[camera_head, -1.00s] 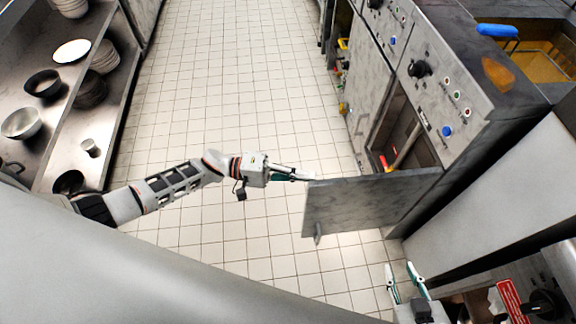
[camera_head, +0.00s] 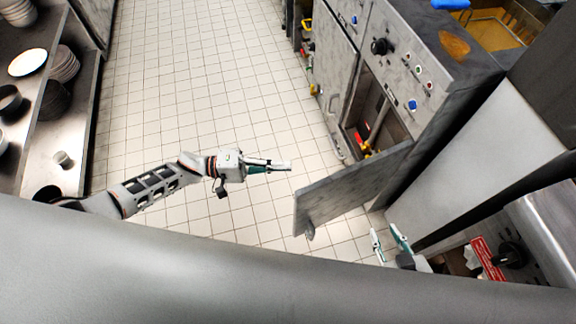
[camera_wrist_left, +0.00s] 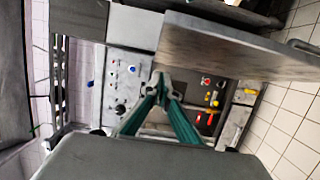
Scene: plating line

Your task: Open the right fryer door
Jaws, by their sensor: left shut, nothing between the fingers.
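The right fryer door (camera_head: 350,190) stands swung open from the fryer front (camera_head: 400,60), a grey panel with a small handle (camera_head: 310,232) near its free end. It also spans the upper right of the left wrist view (camera_wrist_left: 235,48). The cabinet opening (camera_head: 378,112) behind it shows red and yellow parts inside. My left gripper (camera_head: 290,167) is shut and empty, just left of the door's free edge, with a small gap visible. Its closed fingertips show in the left wrist view (camera_wrist_left: 160,78). My right gripper (camera_head: 388,236) is open and empty, in front of the door near the lower right.
The closed left fryer door (camera_head: 335,65) adjoins the opening. A steel shelf (camera_head: 85,110) with plates and bowls stands at the left. Tiled floor (camera_head: 210,80) is clear between shelf and fryer. A counter with a black knob (camera_head: 510,254) is at the lower right.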

